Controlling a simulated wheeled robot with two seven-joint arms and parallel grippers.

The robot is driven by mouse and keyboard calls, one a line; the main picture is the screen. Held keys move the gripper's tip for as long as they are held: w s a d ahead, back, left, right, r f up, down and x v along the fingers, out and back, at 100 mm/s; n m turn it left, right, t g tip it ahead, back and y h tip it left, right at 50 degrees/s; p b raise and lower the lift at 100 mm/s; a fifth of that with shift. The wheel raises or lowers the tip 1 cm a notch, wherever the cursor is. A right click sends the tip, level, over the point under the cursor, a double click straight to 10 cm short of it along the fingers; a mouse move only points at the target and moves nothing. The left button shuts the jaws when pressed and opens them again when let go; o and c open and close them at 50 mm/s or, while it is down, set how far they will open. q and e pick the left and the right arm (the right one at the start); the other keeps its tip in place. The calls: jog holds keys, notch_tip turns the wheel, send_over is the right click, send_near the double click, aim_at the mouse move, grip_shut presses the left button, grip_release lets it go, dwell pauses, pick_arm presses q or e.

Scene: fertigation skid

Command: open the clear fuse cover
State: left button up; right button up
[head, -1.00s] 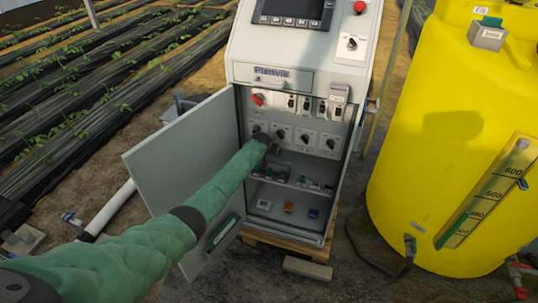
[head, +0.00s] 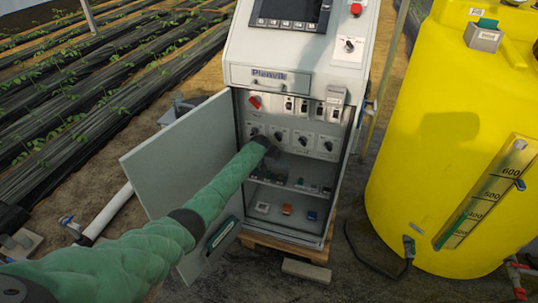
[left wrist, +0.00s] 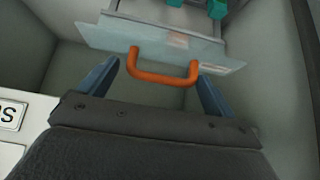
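The clear fuse cover (left wrist: 120,36) is a see-through panel with an orange handle (left wrist: 163,79) on its lower edge, at the top of the left wrist view. Teal parts show behind it. My left gripper (left wrist: 158,73) is open, with one blue finger on each side of the handle. I see no clear grip on the handle, and cannot tell whether a finger touches it. In the head view my left arm reaches into the open cabinet and hides most of the cover. My right gripper is in neither view.
The grey cabinet (head: 285,82) stands open, its door (head: 178,150) swung out left beside my arm. A row of rotary switches (head: 300,139) sits above the gripper. A yellow tank (head: 425,150) stands close on the right. Small parts line the lower shelf.

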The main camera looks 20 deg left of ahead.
pick_arm(q)
jog(key=shift+s+a+r, duration=0.1)
jog(key=shift+s+r, duration=0.2)
jog(key=v, duration=0.7)
jog(key=shift+b, duration=0.45)
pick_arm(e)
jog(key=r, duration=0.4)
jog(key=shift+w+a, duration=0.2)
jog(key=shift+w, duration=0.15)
